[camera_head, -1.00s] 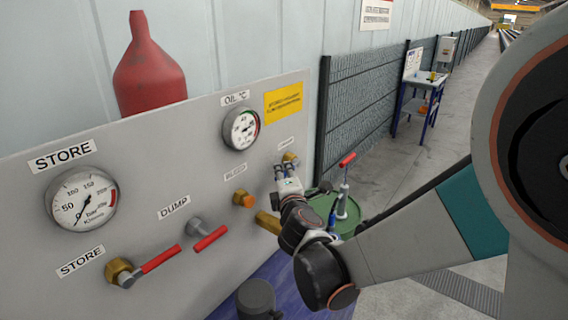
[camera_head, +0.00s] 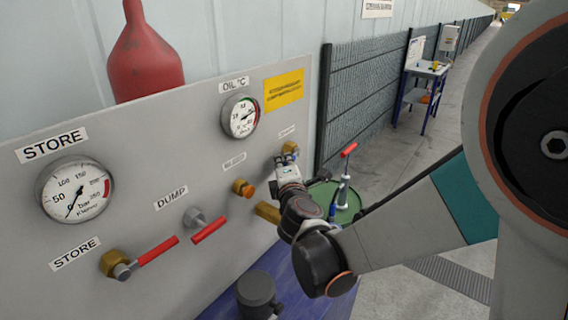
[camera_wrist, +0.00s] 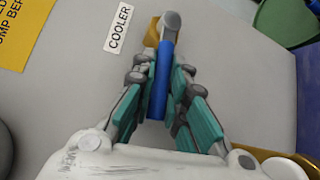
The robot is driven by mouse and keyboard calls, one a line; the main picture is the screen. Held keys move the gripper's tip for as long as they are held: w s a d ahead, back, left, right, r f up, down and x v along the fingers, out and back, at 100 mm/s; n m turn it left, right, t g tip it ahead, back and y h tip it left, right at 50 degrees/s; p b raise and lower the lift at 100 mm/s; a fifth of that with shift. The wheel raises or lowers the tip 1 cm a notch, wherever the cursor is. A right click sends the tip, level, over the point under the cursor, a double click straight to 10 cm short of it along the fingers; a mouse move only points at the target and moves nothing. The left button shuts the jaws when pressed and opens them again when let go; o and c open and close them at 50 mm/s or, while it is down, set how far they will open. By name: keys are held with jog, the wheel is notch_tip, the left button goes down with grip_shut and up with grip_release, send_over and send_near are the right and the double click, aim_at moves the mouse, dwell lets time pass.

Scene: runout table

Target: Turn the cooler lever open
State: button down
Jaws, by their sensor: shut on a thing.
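The cooler lever (camera_wrist: 163,54) is a blue handle in the wrist view, joined to a grey hub (camera_wrist: 171,20) on a brass valve body (camera_wrist: 152,31). The valve (camera_head: 290,148) shows at the panel's right edge in the head view, where my gripper hides the lever. My gripper (camera_head: 287,167) is at this valve. In the wrist view its green-padded fingers (camera_wrist: 160,75) lie on both sides of the blue handle and are shut on it. The handle runs from the hub down between the fingers toward the palm. The COOLER label (camera_wrist: 118,27) is left of the valve.
The grey panel (camera_head: 120,222) carries red DUMP (camera_head: 209,231) and STORE (camera_head: 158,251) levers, an orange-tipped bleed fitting (camera_head: 243,188) and gauges. A green drum (camera_head: 352,204) with a red-handled pump stands close on the right.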

jog(key=shift+f+n+t+b, duration=0.3)
jog(key=shift+f+b, duration=0.1)
jog(key=shift+b, duration=0.3)
jog(key=c, duration=1.6)
grip_release()
jog(key=shift+r+p, duration=0.25)
jog(key=shift+p, duration=0.05)
